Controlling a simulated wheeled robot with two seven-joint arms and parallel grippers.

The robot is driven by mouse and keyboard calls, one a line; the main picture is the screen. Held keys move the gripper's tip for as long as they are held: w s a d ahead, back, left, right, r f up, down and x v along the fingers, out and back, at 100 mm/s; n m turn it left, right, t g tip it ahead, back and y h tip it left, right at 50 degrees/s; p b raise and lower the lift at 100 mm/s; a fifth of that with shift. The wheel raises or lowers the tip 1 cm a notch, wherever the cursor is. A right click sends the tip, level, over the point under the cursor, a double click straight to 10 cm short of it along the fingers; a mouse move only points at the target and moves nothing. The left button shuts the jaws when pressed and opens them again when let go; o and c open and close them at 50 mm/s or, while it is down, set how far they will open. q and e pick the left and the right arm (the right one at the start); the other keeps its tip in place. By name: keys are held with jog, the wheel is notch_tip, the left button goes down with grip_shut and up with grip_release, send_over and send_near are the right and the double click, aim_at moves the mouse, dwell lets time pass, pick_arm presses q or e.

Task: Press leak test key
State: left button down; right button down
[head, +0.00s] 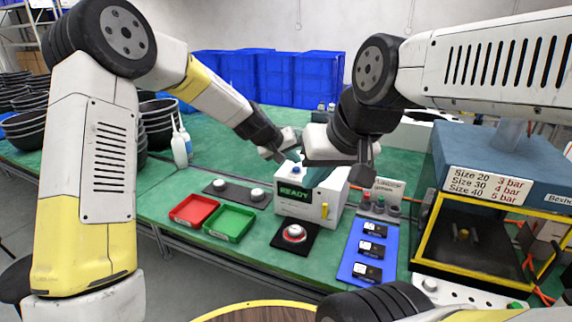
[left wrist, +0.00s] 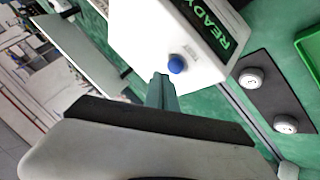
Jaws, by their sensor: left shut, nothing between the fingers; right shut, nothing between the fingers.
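A white box (head: 312,207) with a green READY display (head: 294,191) stands on the green bench. A round blue key (head: 297,169) sits on its top; it also shows in the left wrist view (left wrist: 176,64). No legible label marks it as the leak test key. My left gripper (head: 277,156) is shut and empty, above and near the blue key. In the left wrist view its fingertips (left wrist: 160,80) appear just beside the key; I cannot tell whether they touch.
Red (head: 194,209) and green (head: 230,222) trays lie left of the box. A blue mat (head: 352,268) with dark modules and a yellow-framed chamber (head: 415,250) stand to the right. White bottles (head: 180,147) stand at back left.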

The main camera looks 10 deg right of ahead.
aim_at(294, 169)
pick_arm(q)
jog(key=shift+f, duration=0.1)
jog(key=shift+f, duration=0.3)
jog(key=shift+f, duration=0.55)
dwell(1.0)
jog(key=shift+r, duration=0.95)
jog(key=shift+r, duration=0.1)
jog(key=shift+r, duration=2.4)
